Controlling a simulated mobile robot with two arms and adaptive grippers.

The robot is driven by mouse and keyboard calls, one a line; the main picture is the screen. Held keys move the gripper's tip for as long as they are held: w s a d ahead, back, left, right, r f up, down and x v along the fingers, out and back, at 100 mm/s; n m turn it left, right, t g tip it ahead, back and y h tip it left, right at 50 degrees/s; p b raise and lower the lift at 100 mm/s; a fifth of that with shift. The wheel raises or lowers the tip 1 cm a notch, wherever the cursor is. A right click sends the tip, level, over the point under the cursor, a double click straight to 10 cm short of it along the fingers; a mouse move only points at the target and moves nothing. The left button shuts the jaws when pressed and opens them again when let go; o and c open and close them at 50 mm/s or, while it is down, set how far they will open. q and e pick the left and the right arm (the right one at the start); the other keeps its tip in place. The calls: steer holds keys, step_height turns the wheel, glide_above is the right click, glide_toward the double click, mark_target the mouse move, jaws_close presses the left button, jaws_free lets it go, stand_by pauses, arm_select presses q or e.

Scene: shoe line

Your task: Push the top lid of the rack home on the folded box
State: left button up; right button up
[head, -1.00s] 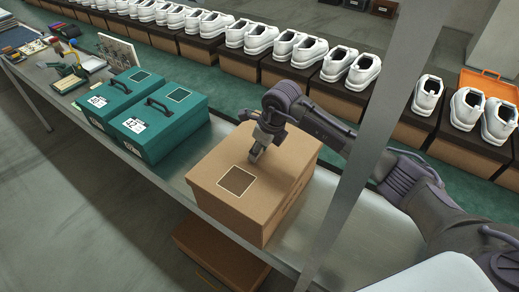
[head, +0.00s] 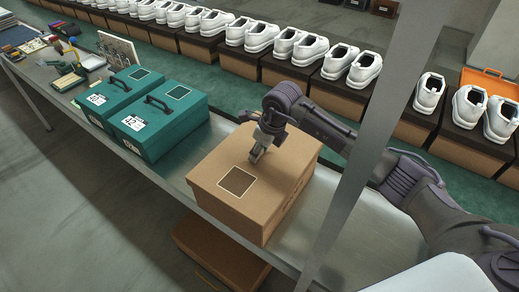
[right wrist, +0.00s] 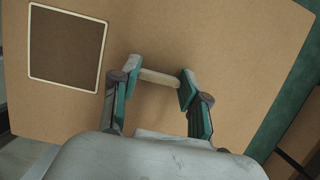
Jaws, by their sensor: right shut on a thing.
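The brown cardboard box (head: 225,215) stands on the metal bench, its top lid (head: 285,160) lying over it with a dark square label framed in white. I see no clear gap between lid and box. My right gripper (head: 255,158) points down onto the lid, behind the label. In the right wrist view the lid (right wrist: 220,40) fills most of the picture, and the gripper (right wrist: 160,82) is shut on a short light-brown bar (right wrist: 159,77), which looks like the lid's handle. The box's far sides are hidden. My left gripper is not in view.
Two teal boxes (head: 160,128) with black handles stand left of the brown box. Behind runs a green belt (head: 225,100) with white shoes (head: 365,68) on boxes. A grey post (head: 375,120) crosses in front on the right. Another brown box (head: 215,258) sits below the bench.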

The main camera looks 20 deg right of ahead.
steer(key=shift+f+b, duration=0.95)
steer(key=shift+f, duration=0.25)
steer(key=o, duration=1.1)
steer(key=v, duration=1.2)
